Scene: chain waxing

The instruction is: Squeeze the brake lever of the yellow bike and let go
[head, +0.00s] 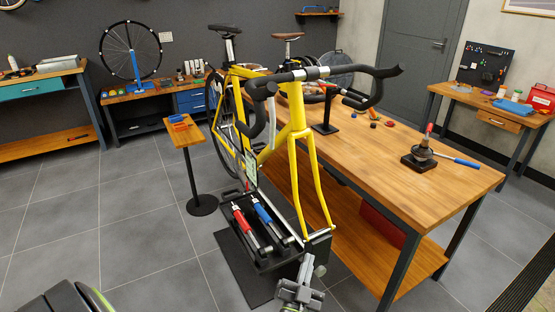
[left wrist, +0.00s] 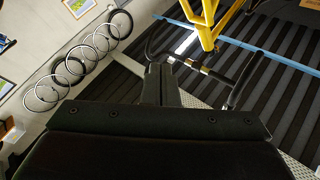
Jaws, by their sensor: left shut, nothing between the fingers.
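The yellow bike (head: 297,122) stands upright on the floor stand beside the workbench. Its black drop handlebar (head: 290,76) faces me at the top, with one drop on each side. The brake levers are dark against the black drops and hard to make out. My left gripper (head: 304,268) is at the bottom centre, well below the handlebar and apart from it, near the foot of the fork. Its fingers show in the left wrist view (left wrist: 160,84), shut and empty. There, part of the yellow frame (left wrist: 207,30) and the handlebar (left wrist: 200,68) appear beyond the fingers. My right gripper is not in view.
The wooden workbench (head: 420,190) stands right of the bike, with a black stand (head: 325,128) and a blue-handled tool (head: 455,161) on it. A black tray with red and blue tools (head: 262,210) sits below the bike. A small side table (head: 185,148) is on the left.

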